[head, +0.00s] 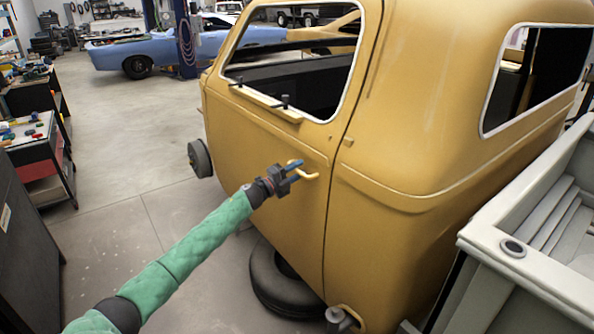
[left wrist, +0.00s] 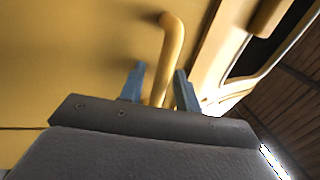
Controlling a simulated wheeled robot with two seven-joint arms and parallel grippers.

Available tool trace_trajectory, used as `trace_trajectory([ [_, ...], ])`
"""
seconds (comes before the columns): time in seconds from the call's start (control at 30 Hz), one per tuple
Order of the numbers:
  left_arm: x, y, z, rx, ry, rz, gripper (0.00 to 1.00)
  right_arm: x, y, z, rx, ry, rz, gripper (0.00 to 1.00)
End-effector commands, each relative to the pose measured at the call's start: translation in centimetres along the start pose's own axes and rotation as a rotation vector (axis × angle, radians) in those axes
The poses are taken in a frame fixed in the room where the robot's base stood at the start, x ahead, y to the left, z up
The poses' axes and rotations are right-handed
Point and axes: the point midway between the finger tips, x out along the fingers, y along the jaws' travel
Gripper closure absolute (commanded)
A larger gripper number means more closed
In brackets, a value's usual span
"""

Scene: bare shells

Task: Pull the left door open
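The left door (head: 262,140) is the yellow panel on the side of the cab shell; it looks shut, with a dark seam along its right edge. Its curved yellow handle (head: 312,177) sits near that seam, below the window, and also shows in the left wrist view (left wrist: 173,50). My left gripper (head: 296,164) is at the handle with its blue fingers apart. In the left wrist view the handle passes between the two fingers (left wrist: 159,88), with a gap at the left finger; I cannot tell whether the right finger touches it. My right gripper is not in view.
A tire (head: 283,287) lies on the floor under the cab. A pale truck bed (head: 545,285) stands close at the right. A dark cabinet (head: 25,250) and a red tool cart (head: 45,185) stand at the left. The floor (head: 130,185) between them and the cab is clear.

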Motion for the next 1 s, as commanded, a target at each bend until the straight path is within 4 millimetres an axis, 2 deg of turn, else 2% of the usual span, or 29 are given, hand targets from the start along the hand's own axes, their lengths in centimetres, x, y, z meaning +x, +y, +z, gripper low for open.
trace_trajectory([
  [0.13,0.0,0.0,0.0,0.0,0.0,0.0,0.69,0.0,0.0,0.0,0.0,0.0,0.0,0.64],
  [0.3,0.0,0.0,0.0,0.0,0.0,0.0,1.0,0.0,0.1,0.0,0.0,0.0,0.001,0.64],
  [0.67,-0.7,0.0,0.1,0.0,0.004,0.001,1.0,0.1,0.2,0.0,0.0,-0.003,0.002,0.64],
  [0.83,-2.6,-0.2,0.3,-0.002,0.022,0.003,1.0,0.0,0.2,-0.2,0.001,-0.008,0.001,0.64],
  [1.0,-6.0,-0.8,0.6,-0.009,0.057,0.003,1.0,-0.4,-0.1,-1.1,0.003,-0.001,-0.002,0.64],
])
